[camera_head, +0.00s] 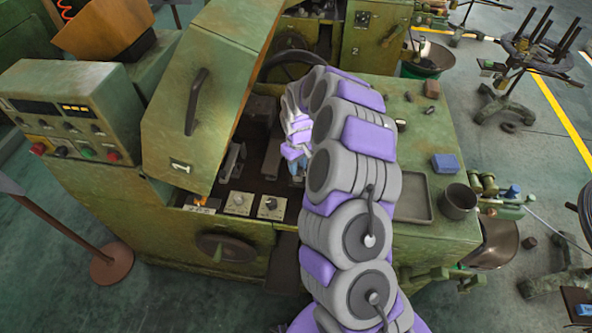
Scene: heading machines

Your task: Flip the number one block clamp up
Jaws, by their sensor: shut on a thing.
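The green machine marked "1" (128,212) stands in the middle, with its angled cover (205,110) raised on the left and its dark work bay open. My gripper (297,170) reaches down into this bay from above, at the end of my purple and grey arm. It is shut on a part in the bay, which I take to be the number one block clamp. My gripper and arm hide most of that part, so its shape and whether it is up or down cannot be made out.
A control box (70,112) stands at left. Panel knobs (240,204) line the bay's front edge. A shallow tray (428,210), a dark cup (457,202) and a blue block (445,163) are on the right top. Machine 2 (372,45) stands behind.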

